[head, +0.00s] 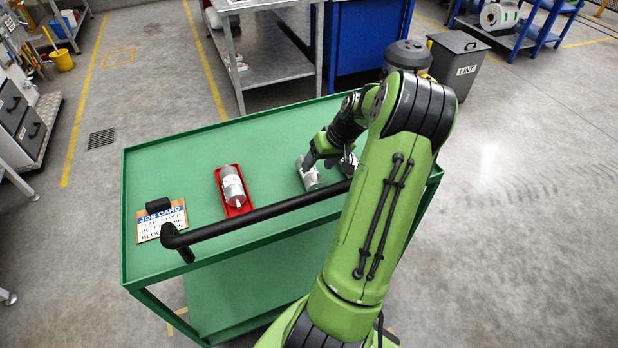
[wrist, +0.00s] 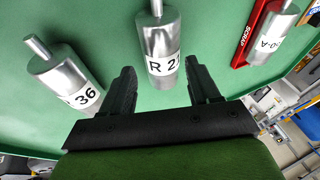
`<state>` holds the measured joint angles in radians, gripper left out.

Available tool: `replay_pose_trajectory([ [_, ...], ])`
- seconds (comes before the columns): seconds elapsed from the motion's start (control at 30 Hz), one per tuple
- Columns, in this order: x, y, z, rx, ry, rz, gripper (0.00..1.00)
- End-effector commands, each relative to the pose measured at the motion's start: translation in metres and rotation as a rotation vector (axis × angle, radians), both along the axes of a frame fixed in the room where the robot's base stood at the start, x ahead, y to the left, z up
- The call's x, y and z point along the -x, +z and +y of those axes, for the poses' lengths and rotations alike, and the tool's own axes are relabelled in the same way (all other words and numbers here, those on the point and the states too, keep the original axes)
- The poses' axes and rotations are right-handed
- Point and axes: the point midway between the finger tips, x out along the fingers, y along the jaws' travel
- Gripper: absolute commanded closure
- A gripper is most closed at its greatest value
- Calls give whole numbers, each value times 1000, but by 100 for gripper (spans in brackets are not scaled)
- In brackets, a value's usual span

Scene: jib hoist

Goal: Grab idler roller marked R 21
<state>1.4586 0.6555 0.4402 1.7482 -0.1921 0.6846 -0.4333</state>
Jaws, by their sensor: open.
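The roller with a label reading R 2 and a partly cut-off last digit (wrist: 160,36) lies on the green cart top, straight ahead of my gripper (wrist: 160,70) in the wrist view. My gripper is open and empty, with one finger on each side of the label end. I cannot tell whether either finger touches it. In the head view this roller (head: 308,174) lies beside my gripper (head: 321,162). A second metal roller, its label ending in 36 (wrist: 66,76), lies to the left in the wrist view; in the head view it is partly hidden by my arm.
A red tray marked SCRAP (wrist: 244,45) holds another roller (wrist: 272,28), at right in the wrist view. The tray also shows in the head view (head: 243,211). A job card (head: 162,222) lies at the cart's left. A black handle bar (head: 260,214) crosses the near edge.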

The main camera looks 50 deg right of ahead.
Motion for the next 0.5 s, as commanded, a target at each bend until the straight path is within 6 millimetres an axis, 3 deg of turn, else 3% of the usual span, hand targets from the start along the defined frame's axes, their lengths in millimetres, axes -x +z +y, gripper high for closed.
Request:
replay_pose_trajectory([
  [0.2, -17, -38, 6, -3, 4, 1, 39],
  [0.47, -20, -41, 6, -1, 1, 0, 39],
  [0.5, -19, -41, 6, -1, 1, 0, 44],
])
